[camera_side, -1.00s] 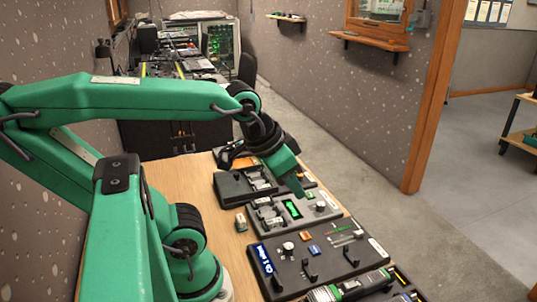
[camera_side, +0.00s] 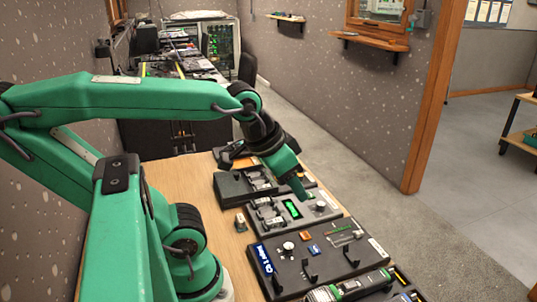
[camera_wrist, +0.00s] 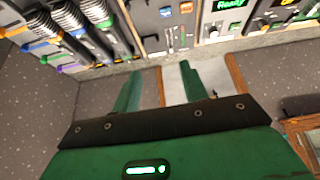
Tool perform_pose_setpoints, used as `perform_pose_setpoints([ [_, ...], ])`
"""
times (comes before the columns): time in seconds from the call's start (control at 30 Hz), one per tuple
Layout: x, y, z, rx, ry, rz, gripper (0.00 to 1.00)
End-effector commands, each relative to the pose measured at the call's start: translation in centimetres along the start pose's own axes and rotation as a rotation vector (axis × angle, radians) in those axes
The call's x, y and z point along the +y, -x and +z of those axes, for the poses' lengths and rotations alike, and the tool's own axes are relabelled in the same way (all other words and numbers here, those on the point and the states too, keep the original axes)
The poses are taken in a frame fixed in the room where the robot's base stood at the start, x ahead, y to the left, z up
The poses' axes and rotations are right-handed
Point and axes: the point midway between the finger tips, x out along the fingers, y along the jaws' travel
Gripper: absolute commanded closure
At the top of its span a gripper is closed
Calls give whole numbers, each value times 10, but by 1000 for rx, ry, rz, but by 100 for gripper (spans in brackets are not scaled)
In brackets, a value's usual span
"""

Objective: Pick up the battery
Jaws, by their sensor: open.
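A small upright object (camera_side: 240,222) stands on the wooden bench to the left of the panels in the side view. It may be the battery, but it is too small to be sure. My gripper (camera_side: 303,194) hangs over the panel with the lit green display, to the right of and apart from that object. In the wrist view my gripper (camera_wrist: 160,88) has its two green fingers spread with nothing between them. I cannot make out a battery for certain in the wrist view.
The panel with a green display (camera_side: 292,208) sits behind a black panel (camera_side: 315,265) with hooks and a knob. More dark modules (camera_side: 243,186) stand farther back. A strip of wooden bench (camera_side: 205,200) is bare left of the panels. A handheld device (camera_side: 345,288) lies at the front.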

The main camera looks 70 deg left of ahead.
Motion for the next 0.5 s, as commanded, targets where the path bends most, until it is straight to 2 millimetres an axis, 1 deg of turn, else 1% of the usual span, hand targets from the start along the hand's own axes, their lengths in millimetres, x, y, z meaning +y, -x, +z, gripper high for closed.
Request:
perform_pose_setpoints([
  [0.17,-8,-5,-4,-20,118,-17,56],
  [0.27,-16,-10,-8,-40,244,-34,56],
  [0.5,-44,-28,-18,-88,659,-101,56],
])
